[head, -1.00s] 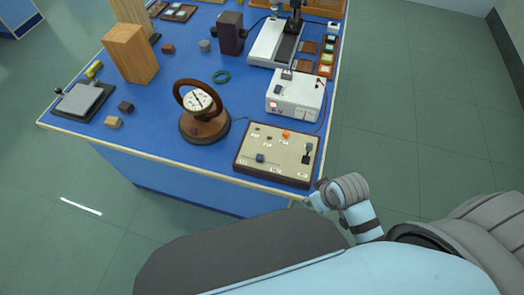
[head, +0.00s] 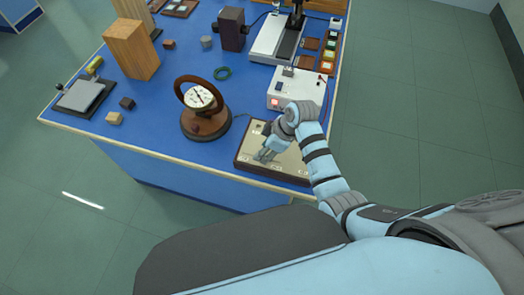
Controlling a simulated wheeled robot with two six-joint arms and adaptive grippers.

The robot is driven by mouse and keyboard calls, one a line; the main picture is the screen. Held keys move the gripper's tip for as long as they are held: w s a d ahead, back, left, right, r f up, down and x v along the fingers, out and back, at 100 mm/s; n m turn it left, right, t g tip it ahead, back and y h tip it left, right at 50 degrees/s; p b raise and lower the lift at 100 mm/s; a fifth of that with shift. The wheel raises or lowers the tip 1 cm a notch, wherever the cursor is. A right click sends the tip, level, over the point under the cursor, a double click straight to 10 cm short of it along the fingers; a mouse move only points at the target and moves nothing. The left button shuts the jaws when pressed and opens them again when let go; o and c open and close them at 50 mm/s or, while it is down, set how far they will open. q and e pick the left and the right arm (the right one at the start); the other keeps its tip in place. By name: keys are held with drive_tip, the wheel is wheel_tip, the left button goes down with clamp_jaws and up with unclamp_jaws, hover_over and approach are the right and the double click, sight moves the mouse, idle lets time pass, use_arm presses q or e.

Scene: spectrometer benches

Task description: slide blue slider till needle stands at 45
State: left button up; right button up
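A beige control panel with a dark wooden frame (head: 243,162) lies at the front right of the blue bench. My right arm reaches over it. My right gripper (head: 264,156) is low over its left front part, where the blue slider was visible before. The gripper hides the blue slider, and I cannot tell whether they touch. The fingers are too small to tell open from shut. A round dial with a white face and needle (head: 200,97) stands in a brown wooden ring mount left of the panel. Its scale is too small to read. My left gripper is not in view.
A white power box (head: 290,88) with a red light stands behind the panel. A wooden block (head: 131,50) stands at the left rear. Open blue surface lies left of the dial.

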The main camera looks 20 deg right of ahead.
drive_tip(key=shift+x, duration=1.2)
clamp_jaws()
